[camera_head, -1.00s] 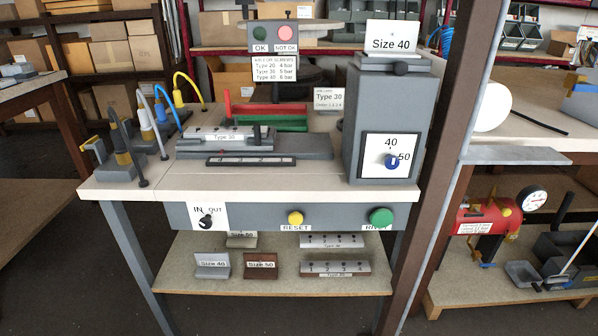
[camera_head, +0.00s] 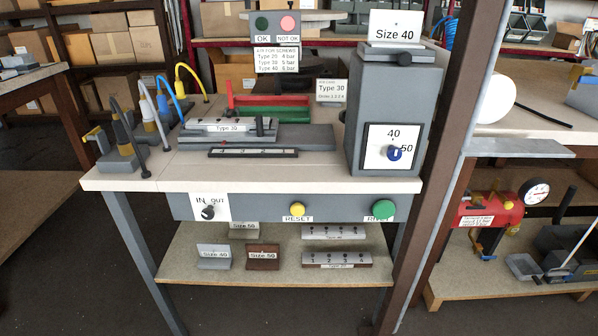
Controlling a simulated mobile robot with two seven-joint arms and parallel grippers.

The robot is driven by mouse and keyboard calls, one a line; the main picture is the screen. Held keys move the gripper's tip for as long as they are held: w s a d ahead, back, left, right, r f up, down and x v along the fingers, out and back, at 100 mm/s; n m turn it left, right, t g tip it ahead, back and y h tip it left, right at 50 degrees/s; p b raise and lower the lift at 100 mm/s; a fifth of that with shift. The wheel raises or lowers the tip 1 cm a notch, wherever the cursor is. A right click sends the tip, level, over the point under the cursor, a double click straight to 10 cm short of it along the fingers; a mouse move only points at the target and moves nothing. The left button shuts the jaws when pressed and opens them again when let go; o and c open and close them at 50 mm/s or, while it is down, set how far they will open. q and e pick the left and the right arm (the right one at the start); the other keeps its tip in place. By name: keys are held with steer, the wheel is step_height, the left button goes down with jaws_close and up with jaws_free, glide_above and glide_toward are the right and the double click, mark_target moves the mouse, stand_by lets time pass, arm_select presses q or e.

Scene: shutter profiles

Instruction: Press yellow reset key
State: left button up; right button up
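The yellow reset key (camera_head: 297,209) is a round button on the grey front panel (camera_head: 260,207) of the workbench, above a white label reading RESET. A green round button (camera_head: 382,209) sits to its right on the same panel. A black IN/OUT knob (camera_head: 208,212) on a white plate sits to its left. Nothing covers the yellow key. Neither of my grippers shows in the head view.
A brown post (camera_head: 440,160) stands at the bench's right. The lower shelf (camera_head: 210,277) holds several labelled blocks.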

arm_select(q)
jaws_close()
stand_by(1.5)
